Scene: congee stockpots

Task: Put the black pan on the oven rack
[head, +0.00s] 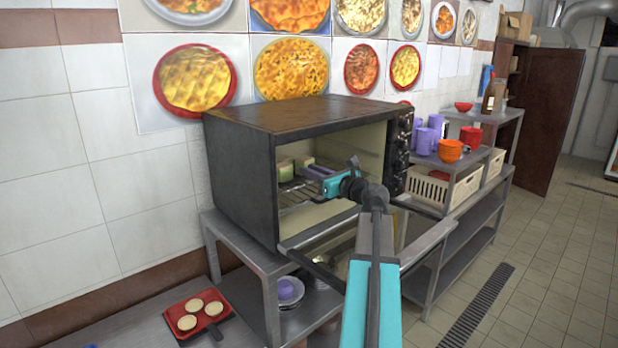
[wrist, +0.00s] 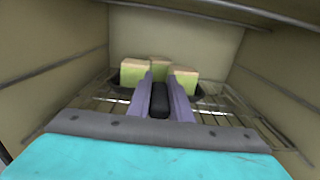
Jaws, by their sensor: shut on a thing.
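The black pan (wrist: 160,101) shows in the wrist view inside the oven, its handle between my two purple fingers. My gripper (wrist: 160,82) is shut on this handle. Three green blocks with pale tops (wrist: 134,74) sit in the pan. The pan appears low over or on the wire oven rack (wrist: 228,108); I cannot tell if it touches. In the head view the dark oven (head: 238,180) has its door (head: 340,245) folded down, and my gripper (head: 318,171) reaches in through the opening. The pan is mostly hidden there; some green blocks show.
A red pan (head: 183,322) with three round pale pieces lies at the lower left. Plates and a purple bowl (head: 290,289) stand under the oven. Purple cups and orange pots (head: 450,150) stand on the shelf to the right. The oven's side walls (wrist: 60,75) flank my gripper.

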